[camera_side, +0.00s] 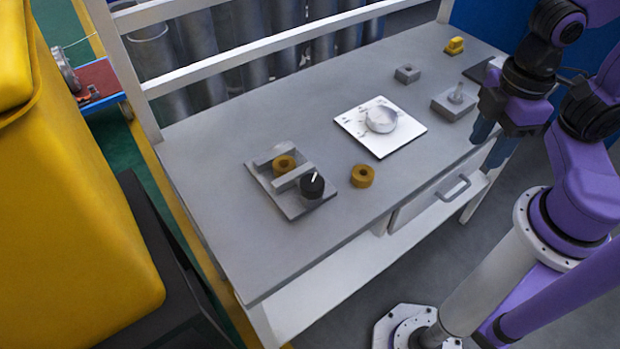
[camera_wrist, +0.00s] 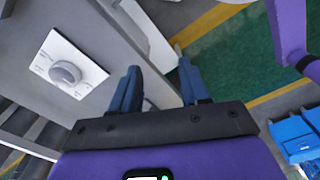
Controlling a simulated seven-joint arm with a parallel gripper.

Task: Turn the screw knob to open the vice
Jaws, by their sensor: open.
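The vice (camera_side: 292,186) is a grey plate with two upright jaws on the left part of the table. Its black screw knob (camera_side: 312,187) with a white mark sits at the front right end. A brass-coloured ring (camera_side: 284,164) stands between the jaws; whether they press on it I cannot tell. My gripper (camera_side: 490,146) hangs by the table's right edge, far from the vice. Its blue fingers are apart and empty in the wrist view (camera_wrist: 157,88). The vice does not show in the wrist view.
A second brass ring (camera_side: 363,176) lies right of the vice. A white plate with a round dial (camera_side: 381,119) lies mid-table and also shows in the wrist view (camera_wrist: 66,73). A grey block with a peg (camera_side: 455,102), a small grey block (camera_side: 407,74) and a yellow part (camera_side: 454,46) lie farther right.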

